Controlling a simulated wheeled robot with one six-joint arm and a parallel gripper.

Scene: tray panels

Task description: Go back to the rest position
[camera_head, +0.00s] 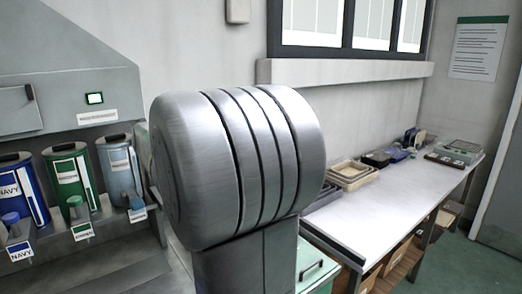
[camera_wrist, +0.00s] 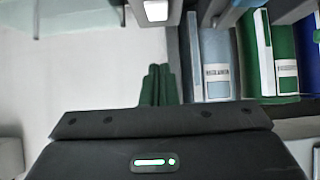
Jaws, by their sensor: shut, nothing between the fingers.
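My gripper (camera_wrist: 157,70) shows in the wrist view as two dark green fingers in front of its black body. The fingers are together and hold nothing. They are over a plain pale surface, just left of the light blue container (camera_wrist: 215,50). In the head view the gripper does not show. My own large metal arm link fills the middle of that view and hides what is behind it.
In the head view, navy (camera_head: 17,188), green (camera_head: 71,178) and light blue (camera_head: 120,170) labelled containers stand at the left. A white-topped bench (camera_head: 385,205) at the right bears trays (camera_head: 350,174) and a small device (camera_head: 455,152).

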